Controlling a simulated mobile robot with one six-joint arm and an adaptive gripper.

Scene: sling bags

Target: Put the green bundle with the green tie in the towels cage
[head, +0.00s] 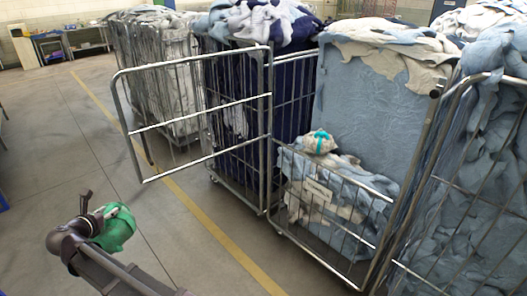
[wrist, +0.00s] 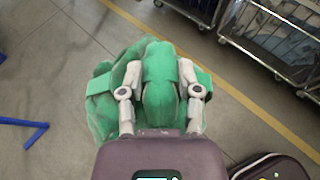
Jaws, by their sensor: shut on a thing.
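The green bundle (head: 118,230) is held in my gripper (head: 97,222) at the lower left of the head view, above the floor. In the wrist view the bundle (wrist: 160,82) sits between the two fingers of my gripper (wrist: 160,95), which is shut on it. A green band shows across it; a tie is hard to make out.
More full cages stand behind and at the right (head: 470,210). A yellow line (head: 225,245) crosses the bare floor. A blue stand leg (wrist: 35,128) shows at the left in the wrist view.

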